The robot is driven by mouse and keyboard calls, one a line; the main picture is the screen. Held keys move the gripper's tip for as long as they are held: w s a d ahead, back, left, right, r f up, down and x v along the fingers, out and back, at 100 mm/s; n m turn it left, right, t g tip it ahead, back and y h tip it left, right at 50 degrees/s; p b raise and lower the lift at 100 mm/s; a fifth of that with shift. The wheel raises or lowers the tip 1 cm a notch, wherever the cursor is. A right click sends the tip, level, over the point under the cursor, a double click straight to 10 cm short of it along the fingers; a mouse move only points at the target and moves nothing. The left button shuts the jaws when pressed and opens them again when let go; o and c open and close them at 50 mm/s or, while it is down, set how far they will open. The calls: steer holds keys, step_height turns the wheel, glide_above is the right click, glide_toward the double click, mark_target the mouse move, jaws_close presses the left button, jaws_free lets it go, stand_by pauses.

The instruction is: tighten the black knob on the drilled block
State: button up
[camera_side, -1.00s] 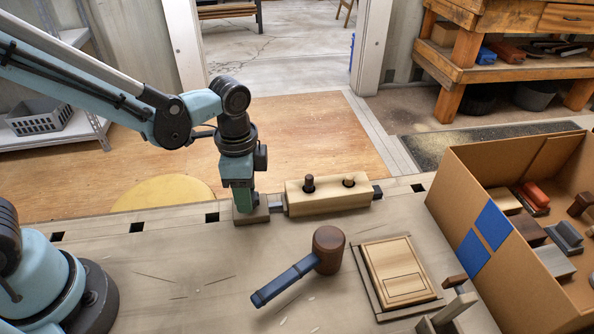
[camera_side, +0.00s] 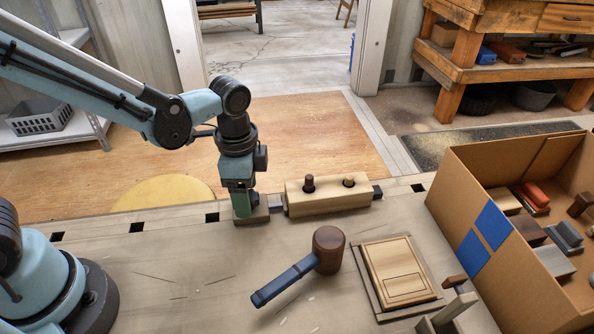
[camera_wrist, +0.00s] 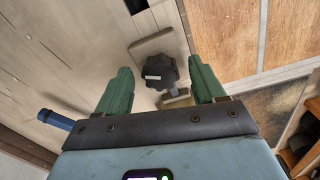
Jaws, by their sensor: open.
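In the wrist view the black knob (camera_wrist: 160,70) is lobed, with a short white mark on one lobe. My gripper (camera_wrist: 160,80) has two green fingers, spread open, one on each side of the knob with gaps between. In the side view my gripper (camera_side: 242,214) points straight down at a small brownish block (camera_side: 262,212) on the bench.
A mallet (camera_side: 328,250) with a blue handle lies in front. A framed wooden panel (camera_side: 394,272) and a cardboard box (camera_side: 468,205) of parts are to the right.

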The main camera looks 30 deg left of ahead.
steer(key=shift+r, duration=0.1)
step_height(320, 180, up, 12)
stand_by(0.6)
steer(key=shift+a, duration=0.1)
steer(key=s+a+f+n+t, duration=0.1)
steer(key=s+a+n+t, duration=0.3)
steer(key=a+n+t, duration=0.3)
steer(key=a+n, duration=0.2)
steer(key=n, duration=0.2)
steer(key=shift+a+f, duration=0.25)
steer(key=shift+f, duration=0.05)
